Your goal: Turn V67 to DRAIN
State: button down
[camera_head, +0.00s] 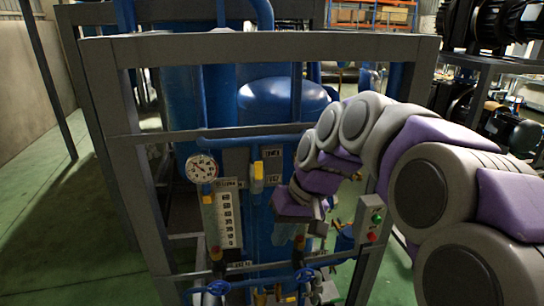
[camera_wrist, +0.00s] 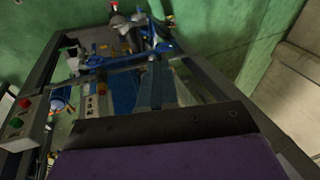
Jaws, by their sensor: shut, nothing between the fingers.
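A yellow handle (camera_head: 257,172) stands upright on a grey plate in the middle of the frame. Small label plates (camera_head: 272,165) sit just right of it, too small to read surely, so I cannot tell which valve is V67. Other yellow handles show near the gauge panel (camera_head: 208,191) and low at the front (camera_head: 290,299). My gripper (camera_head: 289,240) is shut and empty, pointing down in front of the blue vessel, right of and below the upright handle. In the wrist view its fingers (camera_wrist: 156,86) point at blue pipes. No contact with a valve is visible.
A grey frame (camera_head: 270,47) surrounds the blue tank (camera_head: 282,95). A round gauge (camera_head: 202,168) and a white scale panel (camera_head: 227,215) are at left. Blue handwheels (camera_head: 219,287) are low. A button box (camera_head: 371,222) is at right. Green floor at left is clear.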

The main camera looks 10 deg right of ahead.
jog(key=w+d+r+t+p, duration=0.1)
jog(key=w+d+r+p, duration=0.1)
jog(key=w+d+r, duration=0.3)
jog(key=w+d+r+t+y+p, duration=0.1)
jog(key=w+d+r+t+p, duration=0.1)
jog(key=w+d+r, duration=0.4)
jog(key=w+r+p, duration=0.1)
jog(key=w, duration=0.4)
jog(key=shift+w+m+t+y, duration=0.25)
jog(key=shift+m+t+y, duration=0.05)
jog(key=p, duration=0.1)
send_near(259, 176)
jog(key=w+d+f, duration=0.3)
jog(key=f, duration=0.1)
jog(key=shift+w+a+f, duration=0.1)
jog(key=shift+a+f, duration=0.1)
jog(key=shift+a, duration=0.8)
jog(key=shift+w+a+f, duration=0.1)
jog(key=shift+a+f, duration=0.1)
jog(key=shift+a, duration=0.85)
